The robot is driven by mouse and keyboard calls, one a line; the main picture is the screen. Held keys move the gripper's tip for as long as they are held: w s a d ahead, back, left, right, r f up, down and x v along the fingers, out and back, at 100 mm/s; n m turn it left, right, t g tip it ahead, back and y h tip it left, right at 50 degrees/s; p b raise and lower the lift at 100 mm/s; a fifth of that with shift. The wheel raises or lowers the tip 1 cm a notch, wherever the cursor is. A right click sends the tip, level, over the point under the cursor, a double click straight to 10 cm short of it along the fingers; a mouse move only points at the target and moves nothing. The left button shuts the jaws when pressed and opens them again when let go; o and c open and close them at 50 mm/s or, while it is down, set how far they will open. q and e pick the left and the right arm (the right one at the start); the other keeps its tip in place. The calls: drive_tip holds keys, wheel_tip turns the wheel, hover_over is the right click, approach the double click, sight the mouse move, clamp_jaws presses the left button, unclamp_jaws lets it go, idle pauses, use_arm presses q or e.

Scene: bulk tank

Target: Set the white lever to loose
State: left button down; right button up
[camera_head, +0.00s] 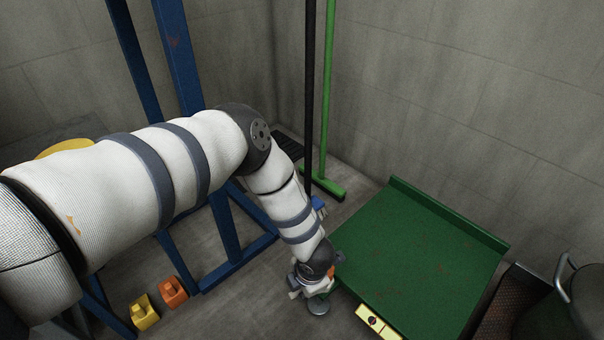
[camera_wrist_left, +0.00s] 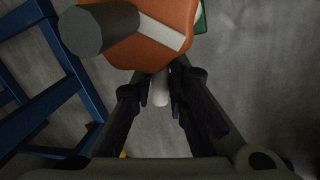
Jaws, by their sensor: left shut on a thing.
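In the left wrist view a white lever (camera_wrist_left: 161,90) points down towards me from under an orange body (camera_wrist_left: 158,50). A pale bar (camera_wrist_left: 165,33) runs slantwise across the orange face, and a dark grey cylinder (camera_wrist_left: 99,28) sticks out at its upper left. My left gripper (camera_wrist_left: 162,84) has a dark finger on each side of the white lever and is shut on it. In the head view my left gripper (camera_head: 311,284) is low, just left of the green table; my wrist hides the lever there, and only a bit of orange (camera_head: 333,271) shows. My right gripper is not in view.
A green table (camera_head: 420,255) with a yellow panel (camera_head: 376,322) stands at right. A blue frame (camera_head: 228,225) stands behind my arm. An orange block (camera_head: 172,292) and a yellow block (camera_head: 144,313) sit low at left. A green broom (camera_head: 328,100) leans in the corner.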

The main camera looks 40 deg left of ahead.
use_arm(q)
drive_tip(key=shift+d+n, duration=0.25)
drive_tip(key=shift+n, duration=0.25)
drive_tip(key=c, duration=1.6)
unclamp_jaws()
drive_tip(key=shift+o, duration=0.2)
drive_tip(key=w+v, duration=0.1)
drive_tip(key=v, duration=1.1)
drive_tip(key=shift+s, duration=0.45)
